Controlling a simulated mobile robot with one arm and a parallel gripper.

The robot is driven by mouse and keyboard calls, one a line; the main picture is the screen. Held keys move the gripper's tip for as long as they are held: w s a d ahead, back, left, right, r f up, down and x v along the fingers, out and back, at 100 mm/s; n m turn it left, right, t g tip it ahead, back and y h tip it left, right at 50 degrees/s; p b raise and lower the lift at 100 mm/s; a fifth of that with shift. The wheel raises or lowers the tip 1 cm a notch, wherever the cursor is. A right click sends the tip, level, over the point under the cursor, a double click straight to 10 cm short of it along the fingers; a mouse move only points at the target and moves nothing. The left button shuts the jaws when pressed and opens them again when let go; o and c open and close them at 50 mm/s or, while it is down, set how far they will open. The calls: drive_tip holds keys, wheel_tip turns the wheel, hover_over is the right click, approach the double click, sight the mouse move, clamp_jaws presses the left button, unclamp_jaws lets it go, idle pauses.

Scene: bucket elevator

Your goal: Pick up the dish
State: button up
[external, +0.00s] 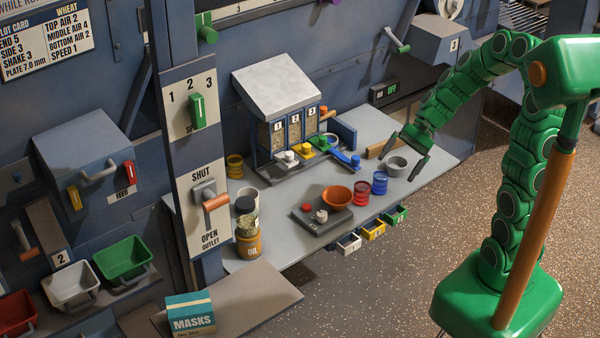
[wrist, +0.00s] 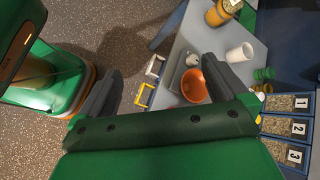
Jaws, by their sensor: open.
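A grey, round, open dish (external: 397,165) stands at the bench's right part. I cannot tell which of the two the task names. My gripper (external: 403,163) is open and empty in the external view, with its fingers above the grey dish. In the wrist view my gripper (wrist: 160,66) has its fingers wide apart, and the grey dish does not show there.
A hopper (external: 280,85) with three grain windows stands behind. An oil jar (external: 249,240) and a white cup (wrist: 240,53) stand nearby. Small drawers (external: 373,231) stick out at the bench front.

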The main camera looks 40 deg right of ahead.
drive_tip(key=w+d+f+m+t+y, duration=0.25)
drive_tip(key=w+d+f+m, duration=0.2)
drive_tip(key=w, duration=0.25)
drive_tip(key=m+t+h, duration=0.3)
drive_tip(key=m+t, duration=0.5)
drive_tip(key=m, duration=0.5)
approach(401, 164)
drive_tip(key=a, duration=0.1)
drive_tip(key=a+r, duration=0.1)
drive_tip(key=a, duration=0.1)
drive_tip(key=shift+s+a+r, duration=0.3)
drive_tip(key=shift+a+r, duration=0.05)
drive_tip(key=shift+a, duration=0.05)
drive_tip(key=shift+f, duration=0.15)
drive_tip(key=shift+x, duration=3.85)
drive_tip(key=shift+d, duration=0.1)
drive_tip(key=shift+c, duration=0.3)
drive_tip(key=c, duration=0.8)
